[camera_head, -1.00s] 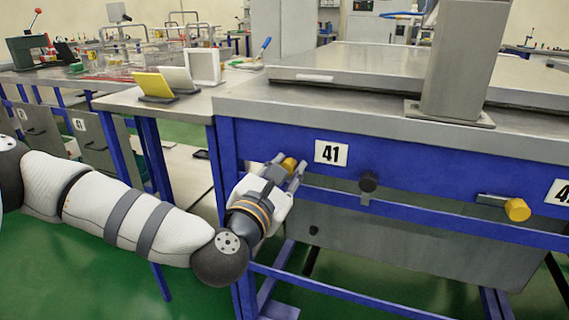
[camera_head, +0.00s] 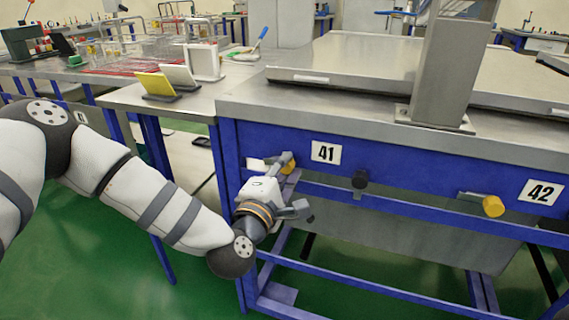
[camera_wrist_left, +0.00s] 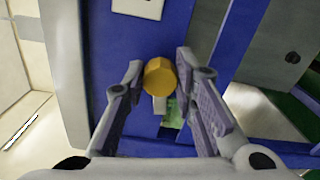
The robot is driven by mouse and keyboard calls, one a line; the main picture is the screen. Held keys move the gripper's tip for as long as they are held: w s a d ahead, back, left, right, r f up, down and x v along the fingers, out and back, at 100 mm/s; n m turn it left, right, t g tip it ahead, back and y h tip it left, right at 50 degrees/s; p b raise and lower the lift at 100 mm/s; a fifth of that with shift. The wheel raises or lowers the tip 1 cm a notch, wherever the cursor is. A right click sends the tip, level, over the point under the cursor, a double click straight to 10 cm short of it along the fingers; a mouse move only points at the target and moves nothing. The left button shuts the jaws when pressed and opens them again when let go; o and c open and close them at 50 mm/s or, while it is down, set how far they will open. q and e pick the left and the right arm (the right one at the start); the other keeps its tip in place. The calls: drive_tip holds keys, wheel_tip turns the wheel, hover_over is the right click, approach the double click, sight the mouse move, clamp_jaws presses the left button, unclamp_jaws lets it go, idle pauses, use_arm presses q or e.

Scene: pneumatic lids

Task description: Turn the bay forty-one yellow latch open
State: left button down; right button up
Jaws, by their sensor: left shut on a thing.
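The bay forty-one yellow latch (camera_head: 288,161) is a round yellow knob on the blue front rail, just left of the 41 plate (camera_head: 326,152). In the left wrist view the knob (camera_wrist_left: 159,77) sits between the two fingers, and a short grey bar shows below it in the picture. My left gripper (camera_wrist_left: 160,65) is shut on the knob; any small gap at the left finger is hard to judge. In the head view my left gripper (camera_head: 284,171) partly hides the latch. My right gripper is not in view.
Another yellow latch (camera_head: 493,206) sits left of the 42 plate (camera_head: 541,192). A grey bin (camera_head: 400,235) hangs below the rail. A side table with a yellow panel (camera_head: 154,85) stands at left.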

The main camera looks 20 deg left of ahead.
use_arm(q)
drive_tip(key=shift+m+p, duration=0.45)
drive_tip(key=shift+m, duration=0.65)
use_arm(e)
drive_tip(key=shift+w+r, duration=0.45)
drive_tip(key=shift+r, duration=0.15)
use_arm(q)
drive_tip(key=shift+f, duration=0.1)
drive_tip(key=c, duration=1.3)
unclamp_jaws()
drive_tip(key=shift+s, duration=0.1)
drive_tip(key=s, duration=1.2)
drive_tip(key=shift+a, duration=0.25)
drive_tip(key=shift+w, duration=0.1)
